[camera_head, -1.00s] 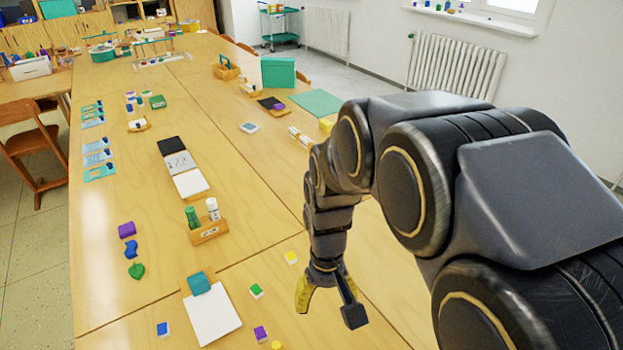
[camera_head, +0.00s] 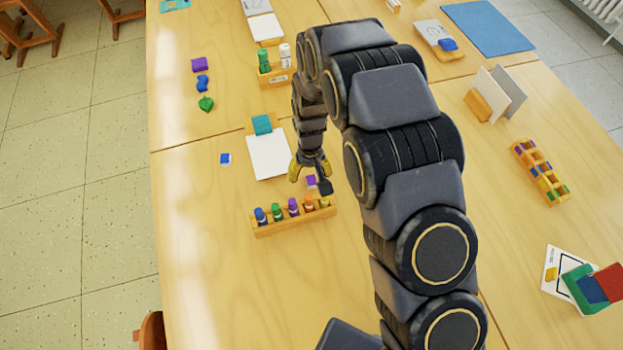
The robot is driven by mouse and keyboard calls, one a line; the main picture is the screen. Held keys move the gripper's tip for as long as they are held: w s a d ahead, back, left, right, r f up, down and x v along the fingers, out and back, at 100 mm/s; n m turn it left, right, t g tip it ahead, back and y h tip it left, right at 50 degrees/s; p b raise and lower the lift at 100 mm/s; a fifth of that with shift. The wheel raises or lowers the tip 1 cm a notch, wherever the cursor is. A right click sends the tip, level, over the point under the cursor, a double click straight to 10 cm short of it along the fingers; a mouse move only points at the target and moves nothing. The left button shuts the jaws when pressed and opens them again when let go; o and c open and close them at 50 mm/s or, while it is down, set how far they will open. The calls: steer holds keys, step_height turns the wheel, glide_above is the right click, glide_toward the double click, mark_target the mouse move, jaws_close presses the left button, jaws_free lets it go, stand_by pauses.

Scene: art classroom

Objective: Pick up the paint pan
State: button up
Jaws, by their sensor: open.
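Small coloured blocks that look like paint pans lie on the wooden table (camera_head: 205,255). A purple pan (camera_head: 311,181) lies right of a white sheet (camera_head: 268,155), seen between my fingers. A blue pan (camera_head: 225,158) lies left of the sheet. My gripper (camera_head: 309,183) points down beside the sheet, open and empty, with one yellow finger and one dark finger showing. It appears above the purple pan; its exact height is hard to tell. My arm hides the table to the right, where other pans may lie.
A wooden rack of coloured paint bottles (camera_head: 293,217) stands just in front of my gripper. A holder with green and white bottles (camera_head: 275,76) stands behind. A leaf-green piece (camera_head: 206,104) lies at left. A divided wooden tray (camera_head: 540,172) lies at right. The front-left table is clear.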

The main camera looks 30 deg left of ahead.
mark_target(312, 180)
step_height(312, 180, down, 4)
steer(key=shift+w+d+r, duration=0.1)
steer(key=shift+r, duration=0.15)
steer(key=c, duration=1)
